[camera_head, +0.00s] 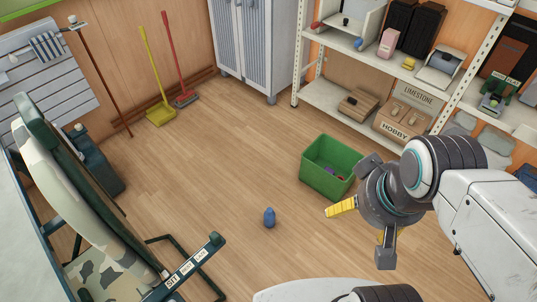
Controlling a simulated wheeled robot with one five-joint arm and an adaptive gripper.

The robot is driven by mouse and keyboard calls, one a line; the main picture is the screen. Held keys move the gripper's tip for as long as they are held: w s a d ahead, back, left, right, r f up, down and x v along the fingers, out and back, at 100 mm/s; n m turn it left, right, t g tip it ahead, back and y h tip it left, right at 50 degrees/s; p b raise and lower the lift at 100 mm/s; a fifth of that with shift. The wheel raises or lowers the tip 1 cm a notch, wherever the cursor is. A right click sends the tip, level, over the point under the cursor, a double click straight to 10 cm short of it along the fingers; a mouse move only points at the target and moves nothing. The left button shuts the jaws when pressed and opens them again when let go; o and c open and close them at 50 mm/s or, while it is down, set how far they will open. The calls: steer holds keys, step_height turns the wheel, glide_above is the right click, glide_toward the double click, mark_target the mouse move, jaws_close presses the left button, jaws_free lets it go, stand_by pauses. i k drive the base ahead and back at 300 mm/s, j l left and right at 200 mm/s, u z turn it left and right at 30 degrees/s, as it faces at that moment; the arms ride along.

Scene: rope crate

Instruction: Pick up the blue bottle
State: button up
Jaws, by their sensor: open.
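A small blue object (269,217), which looks like the blue bottle, is on the wooden floor near the middle of the view. It is small in the picture and its details are hard to make out. My gripper (358,236) is at the right, apart from the blue object and to its right. It is open, with a yellow-padded finger pointing left. I see nothing between its fingers.
A green crate (316,182) with some items inside stands on the floor behind my gripper. A camouflage folding chair (80,205) is at the left. Shelves (340,105) and a grey cabinet (252,45) line the back.

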mark_target(270, 215)
steer(key=k+l, duration=0.15)
steer(key=k, duration=0.3)
steer(key=k+l, duration=0.15)
steer(key=k, duration=0.3)
